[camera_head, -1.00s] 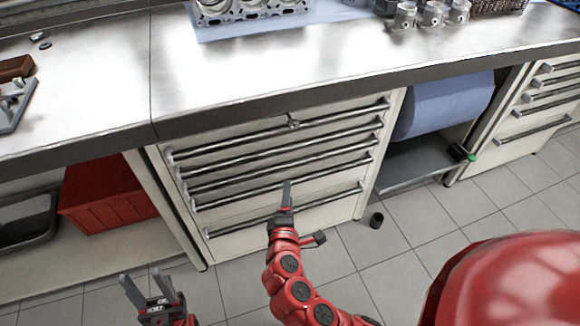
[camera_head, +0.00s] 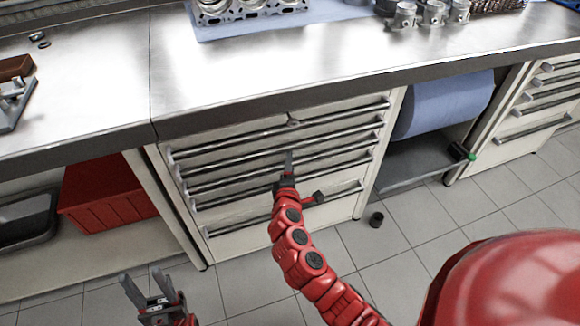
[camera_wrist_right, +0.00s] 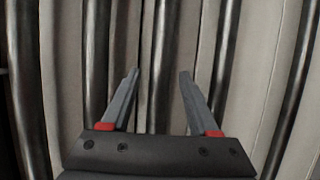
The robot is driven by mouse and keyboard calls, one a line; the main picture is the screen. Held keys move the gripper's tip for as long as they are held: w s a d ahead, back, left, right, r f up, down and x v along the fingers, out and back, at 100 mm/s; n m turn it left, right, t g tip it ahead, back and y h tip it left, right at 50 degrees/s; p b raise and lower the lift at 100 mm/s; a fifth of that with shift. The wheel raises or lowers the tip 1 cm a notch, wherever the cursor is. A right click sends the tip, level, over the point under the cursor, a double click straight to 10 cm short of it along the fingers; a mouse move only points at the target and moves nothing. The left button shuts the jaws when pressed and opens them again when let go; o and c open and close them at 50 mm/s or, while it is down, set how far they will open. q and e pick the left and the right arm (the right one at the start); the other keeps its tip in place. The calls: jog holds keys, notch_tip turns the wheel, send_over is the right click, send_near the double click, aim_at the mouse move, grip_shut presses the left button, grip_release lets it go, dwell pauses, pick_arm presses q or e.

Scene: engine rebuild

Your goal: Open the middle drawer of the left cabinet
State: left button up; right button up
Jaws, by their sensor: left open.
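The left cabinet (camera_head: 285,215) is cream with several stacked drawers, each with a long dark metal bar handle; all look closed. The middle drawer's handle (camera_head: 340,149) is the third bar down. My right gripper (camera_head: 288,162) is in front of that handle, with its fingers toward the cabinet. In the right wrist view my right gripper (camera_wrist_right: 158,85) is open, and a vertical-looking handle bar (camera_wrist_right: 161,60) lies between its fingers in the picture. Contact cannot be told. My left gripper (camera_head: 135,288) is open and empty, low over the floor at the left.
A metal worktop (camera_head: 340,55) overhangs the cabinet and carries an engine part and pistons. A red bin (camera_head: 105,195) sits on the shelf to the left. A blue roll (camera_head: 440,105) is to the right. A small black cylinder (camera_head: 376,219) is on the tiled floor.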

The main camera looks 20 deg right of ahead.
grip_shut()
dwell(1.2)
